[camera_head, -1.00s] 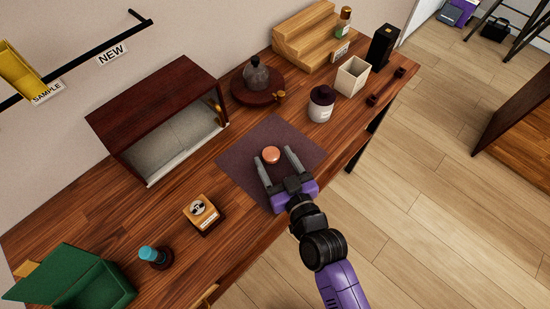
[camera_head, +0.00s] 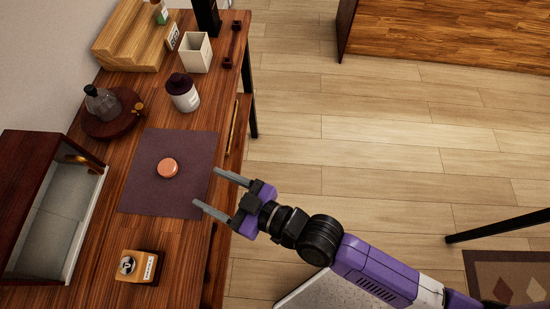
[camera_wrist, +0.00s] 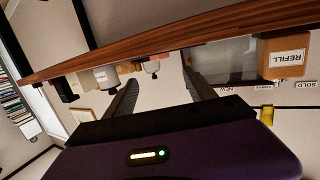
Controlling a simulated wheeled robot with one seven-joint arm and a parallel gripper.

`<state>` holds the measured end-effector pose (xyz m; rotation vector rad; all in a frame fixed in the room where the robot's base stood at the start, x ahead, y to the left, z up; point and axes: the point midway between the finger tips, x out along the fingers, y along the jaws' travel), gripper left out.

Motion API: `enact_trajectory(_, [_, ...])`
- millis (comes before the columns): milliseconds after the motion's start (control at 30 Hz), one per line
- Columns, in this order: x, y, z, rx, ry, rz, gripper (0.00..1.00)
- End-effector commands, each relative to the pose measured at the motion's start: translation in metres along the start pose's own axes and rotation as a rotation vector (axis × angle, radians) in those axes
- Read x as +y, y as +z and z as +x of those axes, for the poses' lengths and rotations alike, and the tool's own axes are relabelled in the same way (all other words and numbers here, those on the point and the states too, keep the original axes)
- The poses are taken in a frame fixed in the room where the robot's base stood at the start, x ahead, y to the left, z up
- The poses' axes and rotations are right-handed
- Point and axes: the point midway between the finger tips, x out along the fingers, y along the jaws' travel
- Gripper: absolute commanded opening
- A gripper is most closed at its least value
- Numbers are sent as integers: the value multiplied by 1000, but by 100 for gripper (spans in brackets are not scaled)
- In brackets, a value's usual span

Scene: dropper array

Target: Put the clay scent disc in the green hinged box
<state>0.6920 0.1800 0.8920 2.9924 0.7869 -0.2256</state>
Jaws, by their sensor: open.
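The clay scent disc (camera_head: 167,168), a small round orange-brown piece, lies flat on the dark purple mat (camera_head: 145,200) on the wooden table. My gripper (camera_head: 204,186) is open and empty, with its fingertips near the mat's right edge. It is to the right of the disc and apart from it. In the wrist view the open fingers (camera_wrist: 162,78) have nothing between them, and the disc does not show. The green hinged box is outside both current views.
A wooden block with a round emblem (camera_head: 138,266) stands below the mat. A dark open-fronted cabinet (camera_head: 50,215) is at left. A purple-lidded jar (camera_head: 182,92), a cream cup (camera_head: 195,52) and a flask on a round stand (camera_head: 105,108) stand beyond the mat. Open floor (camera_head: 350,120) lies right.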

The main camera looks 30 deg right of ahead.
Motion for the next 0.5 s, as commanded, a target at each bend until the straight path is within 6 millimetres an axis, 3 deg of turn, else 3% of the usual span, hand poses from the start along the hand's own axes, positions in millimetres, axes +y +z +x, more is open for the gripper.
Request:
enact_trajectory(133, [5,3,-8,-6,14,0,64])
enact_trajectory(233, [19,10,-33,-21,59,3,64])
enact_trajectory(500, [57,17,-157,-74,262,31,64])
